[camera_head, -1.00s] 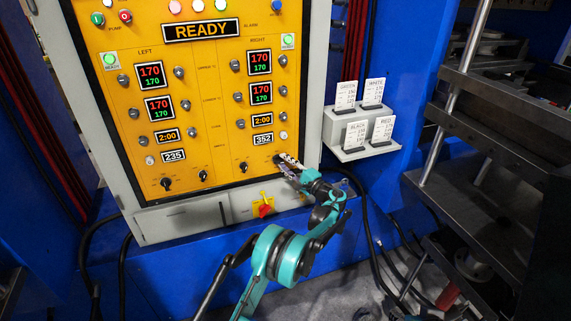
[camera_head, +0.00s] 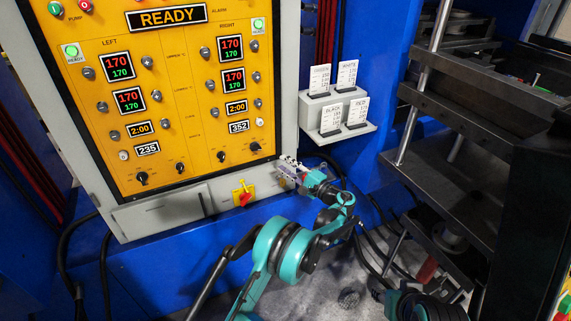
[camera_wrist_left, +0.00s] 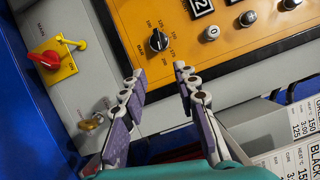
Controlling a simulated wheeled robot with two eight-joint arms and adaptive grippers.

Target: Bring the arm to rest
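My left arm (camera_head: 290,252) reaches up from the bottom of the head view. My left gripper (camera_head: 287,168) is just below and right of the rightmost black knob (camera_head: 255,147) on the yellow panel. In the left wrist view the two fingers of the left gripper (camera_wrist_left: 158,76) are spread apart with nothing between them. The black knob (camera_wrist_left: 158,40) lies beyond the fingertips, clear of them. A teal and dark part at the bottom right of the head view seems to be my right arm (camera_head: 425,305); its gripper does not show.
The control panel (camera_head: 185,110) reads READY, with 170 on both sides. A red rotary switch (camera_head: 243,197) sits below it. A white card holder (camera_head: 345,130) stands right of the cabinet. Cables hang below the card holder.

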